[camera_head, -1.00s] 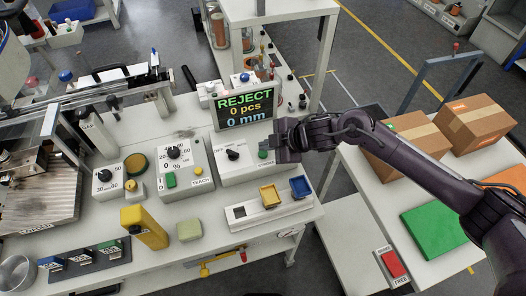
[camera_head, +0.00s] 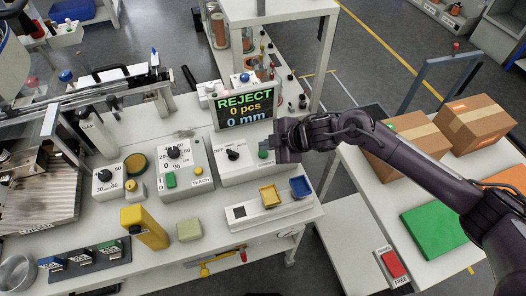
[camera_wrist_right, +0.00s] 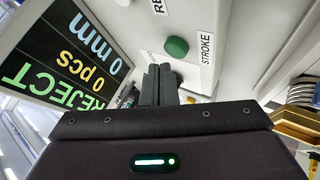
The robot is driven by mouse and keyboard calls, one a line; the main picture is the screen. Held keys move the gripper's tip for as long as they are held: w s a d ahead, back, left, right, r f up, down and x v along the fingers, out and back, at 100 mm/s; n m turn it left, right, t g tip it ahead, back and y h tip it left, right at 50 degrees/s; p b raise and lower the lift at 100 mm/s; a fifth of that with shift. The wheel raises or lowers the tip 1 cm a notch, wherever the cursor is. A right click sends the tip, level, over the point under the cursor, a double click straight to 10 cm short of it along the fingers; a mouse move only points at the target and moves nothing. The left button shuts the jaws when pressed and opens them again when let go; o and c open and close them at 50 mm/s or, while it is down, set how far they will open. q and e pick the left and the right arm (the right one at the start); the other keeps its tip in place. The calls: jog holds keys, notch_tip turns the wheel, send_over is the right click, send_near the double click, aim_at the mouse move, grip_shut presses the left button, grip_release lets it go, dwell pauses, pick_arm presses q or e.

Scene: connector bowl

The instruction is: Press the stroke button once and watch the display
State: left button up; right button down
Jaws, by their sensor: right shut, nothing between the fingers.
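The stroke button is a round green button (camera_wrist_right: 177,47) beside a label reading STROKE in the right wrist view. It also shows in the head view (camera_head: 263,154), on the right part of a white box (camera_head: 236,174) with a black OFF knob. My right gripper (camera_head: 268,145) is shut and empty, its fingertips close to the button. In the right wrist view the shut fingers (camera_wrist_right: 158,70) point towards the button; I cannot tell whether they touch it. The display (camera_head: 245,108) reads REJECT, 0 pcs, 0 mm. My left gripper is not in view.
Left of the box stands a white TEACH box (camera_head: 186,183) with a dial. A yellow block (camera_head: 144,228) stands left. Cardboard boxes (camera_head: 411,138) are at the right.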

aim_at(267, 154)
jog(key=shift+f, duration=0.15)
jog(key=shift+f, duration=0.3)
jog(key=shift+f+b, duration=0.55)
dwell(0.6)
jog(key=shift+r, duration=0.1)
jog(key=shift+r+p, duration=0.85)
jog(key=shift+p, duration=0.05)
notch_tip(267, 154, up, 5)
jog(key=p, duration=0.4)
jog(key=shift+r+p, duration=0.1)
jog(key=shift+p, duration=0.25)
